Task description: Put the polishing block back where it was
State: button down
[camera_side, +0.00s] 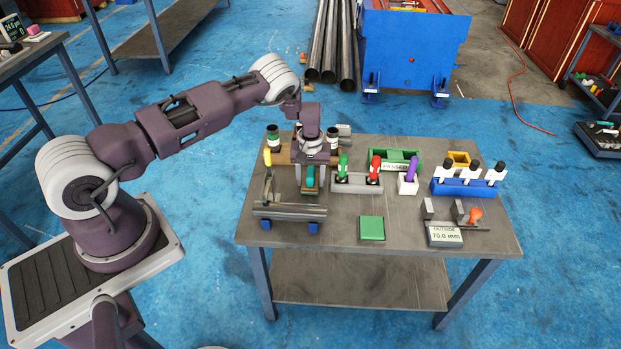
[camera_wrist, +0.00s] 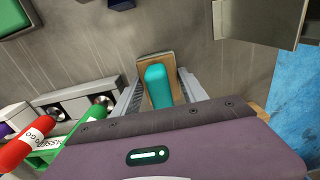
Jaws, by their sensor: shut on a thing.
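The polishing block (camera_side: 310,176) has a teal top. In the wrist view it shows a rounded teal grip (camera_wrist: 158,85) on a brown base. My gripper (camera_side: 309,187) points down over the left part of the table. Its fingers lie on both sides of the block, shut on it, as the wrist view also shows (camera_wrist: 160,97). I cannot tell whether the base touches the table. The block's lower end is partly hidden by my gripper body in the wrist view.
A grey stand (camera_side: 290,212) lies in front of the block. A grey holder (camera_side: 345,187) with green and red pens is close on the right.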

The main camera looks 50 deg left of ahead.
jog(key=c, duration=0.6)
grip_release()
jog(key=shift+f, duration=0.1)
notch_tip(320, 180, up, 12)
jog(key=shift+r, duration=0.15)
notch_tip(320, 180, up, 12)
jog(key=t+h, duration=0.1)
send_over(311, 172)
jog(key=d, duration=0.4)
jog(key=s+d+r+m+t, duration=0.15)
jog(key=s+d+r, duration=0.35)
jog(key=r, duration=0.5)
jog(key=s+d+r+m+t, duration=0.1)
jog(key=s+d+r+m, duration=0.2)
jog(key=s+r, duration=0.55)
jog(key=s+d+r+m, duration=0.1)
jog(key=s, duration=0.6)
jog(key=s+d+r+m+t, duration=0.1)
jog(key=s+m, duration=0.1)
jog(key=s, duration=0.5)
jog(key=s+d+r+m+t, duration=0.1)
jog(key=s+d, duration=0.1)
jog(key=s, duration=0.5)
jog(key=shift+s+r+m+y, duration=0.1)
jog(key=shift+s+m+y, duration=0.15)
jog(key=shift+y, duration=0.15)
